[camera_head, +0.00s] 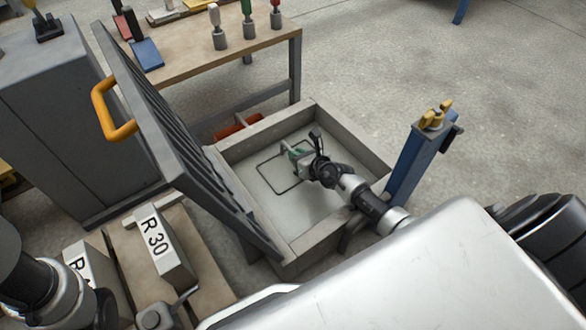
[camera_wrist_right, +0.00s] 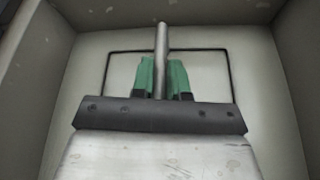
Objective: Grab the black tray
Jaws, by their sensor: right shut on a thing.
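My right gripper (camera_head: 296,153) reaches down into an open grey mould box (camera_head: 357,146). Its green fingers (camera_wrist_right: 162,76) are shut on a grey bar-like handle (camera_wrist_right: 162,40). A thin black rectangular outline (camera_head: 262,164) lies on the pale mould floor around the handle; it also shows in the right wrist view (camera_wrist_right: 108,70). I cannot tell whether this outline is the black tray's edge, and no other clear black tray shows. Where the handle's lower end joins is hidden. My left arm shows at the lower left, but its gripper is out of view.
The mould's ribbed lid (camera_head: 165,130) stands open at left with an orange handle (camera_head: 103,110). A workbench (camera_head: 190,62) with several tools is behind. A blue post (camera_head: 409,165) stands right of the mould. Blocks, one marked R 30 (camera_head: 160,245), sit at the lower left.

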